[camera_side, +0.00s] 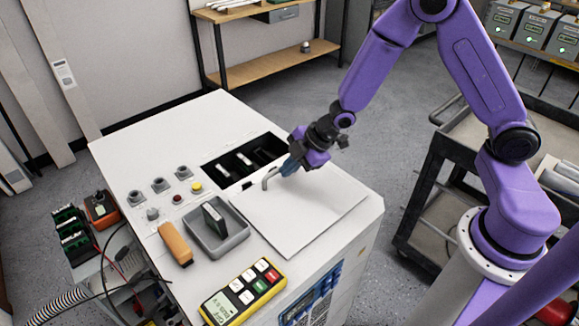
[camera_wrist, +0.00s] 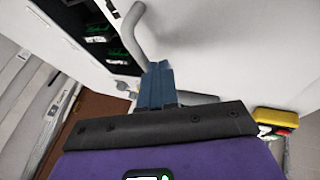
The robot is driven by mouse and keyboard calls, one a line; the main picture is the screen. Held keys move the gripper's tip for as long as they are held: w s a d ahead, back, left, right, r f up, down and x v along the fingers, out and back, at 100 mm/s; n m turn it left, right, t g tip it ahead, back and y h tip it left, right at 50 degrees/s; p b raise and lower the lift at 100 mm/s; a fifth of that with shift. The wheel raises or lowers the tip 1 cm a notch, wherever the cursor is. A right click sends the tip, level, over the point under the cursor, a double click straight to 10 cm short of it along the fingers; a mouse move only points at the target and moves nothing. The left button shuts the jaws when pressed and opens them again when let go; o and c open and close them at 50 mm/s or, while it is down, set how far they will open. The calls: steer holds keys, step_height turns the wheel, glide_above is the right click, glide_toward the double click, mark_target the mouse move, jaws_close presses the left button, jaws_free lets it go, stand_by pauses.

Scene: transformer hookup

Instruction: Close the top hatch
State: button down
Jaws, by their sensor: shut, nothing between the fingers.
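The top hatch is a flat white panel (camera_side: 310,212) on top of the white cabinet. It lies beside a dark rectangular opening (camera_side: 222,172), which is uncovered. A bent grey handle (camera_side: 268,178) rises from the hatch near its edge by the opening. My gripper (camera_side: 287,168) has blue fingers, shut and empty, close beside the handle. In the wrist view, the fingertips (camera_wrist: 157,68) appear right by the handle (camera_wrist: 131,32); I cannot tell whether they touch. Part of the opening (camera_wrist: 92,22) shows at the upper left there, with green-edged parts inside.
A grey tray (camera_side: 236,240) holding a dark module, an orange tool (camera_side: 175,243) and a yellow keypad box (camera_side: 242,290) sit on the cabinet top. Knobs and buttons (camera_side: 177,198) stand left of the opening. A dark cart (camera_side: 425,195) is at the right.

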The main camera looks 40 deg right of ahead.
steer(key=shift+w, duration=0.1)
steer(key=w, duration=1.8)
steer(key=shift+w, duration=0.2)
steer(key=shift+r, duration=0.1)
steer(key=shift+s, duration=0.1)
stand_by(0.4)
